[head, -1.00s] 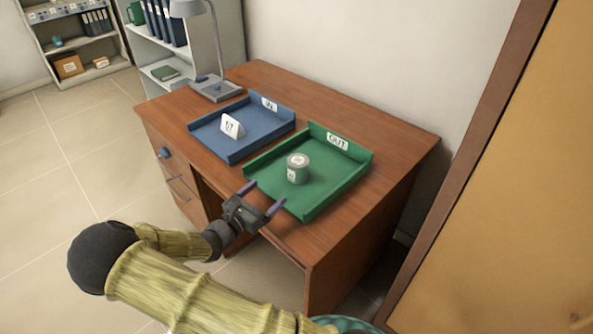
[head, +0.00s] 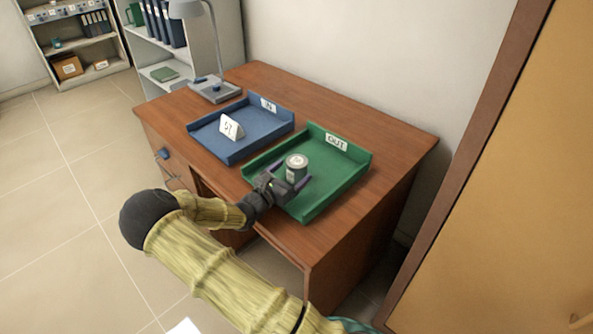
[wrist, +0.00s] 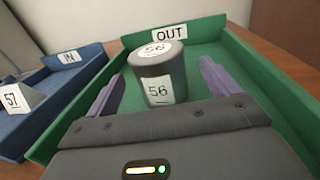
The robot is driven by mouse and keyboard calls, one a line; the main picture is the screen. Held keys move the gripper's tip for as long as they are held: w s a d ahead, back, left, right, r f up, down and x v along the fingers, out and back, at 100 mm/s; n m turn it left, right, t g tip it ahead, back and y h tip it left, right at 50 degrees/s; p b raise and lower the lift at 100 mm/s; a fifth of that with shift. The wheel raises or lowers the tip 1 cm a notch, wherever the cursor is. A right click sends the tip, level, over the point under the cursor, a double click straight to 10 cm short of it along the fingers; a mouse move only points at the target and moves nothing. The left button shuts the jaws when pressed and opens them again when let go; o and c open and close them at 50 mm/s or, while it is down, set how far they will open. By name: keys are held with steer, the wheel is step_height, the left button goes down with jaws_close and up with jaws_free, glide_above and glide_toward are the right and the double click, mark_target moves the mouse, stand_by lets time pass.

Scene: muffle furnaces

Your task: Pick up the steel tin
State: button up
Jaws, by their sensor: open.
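The steel tin (head: 297,162) is a short grey cylinder standing upright in the green tray (head: 345,176) labelled OUT. In the wrist view the tin (wrist: 172,72) shows white labels reading 56 on its lid and side. My gripper (head: 288,177) is open over the front part of the green tray. Its two purple fingers (wrist: 160,88) point toward the tin, one to the left and one to the right of it. Gaps show between the tin and both fingers in the wrist view. The tin's lower front is partly hidden by my gripper in the head view.
A blue tray (head: 255,142) labelled IN is left of the green tray, holding a white folded card (head: 231,127) marked 57. A desk lamp (head: 213,60) stands behind it on the wooden desk (head: 390,130). The green tray has raised walls. A wooden panel (head: 500,200) stands at right.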

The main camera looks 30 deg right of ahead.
mark_target(300, 164)
steer(key=shift+w, duration=0.1)
steer(key=shift+x, duration=2.65)
steer(key=shift+f, duration=0.1)
steer(key=c, duration=1.2)
step_height(300, 164, up, 10)
steer(key=shift+r+p, duration=0.1)
steer(key=shift+p, duration=0.3)
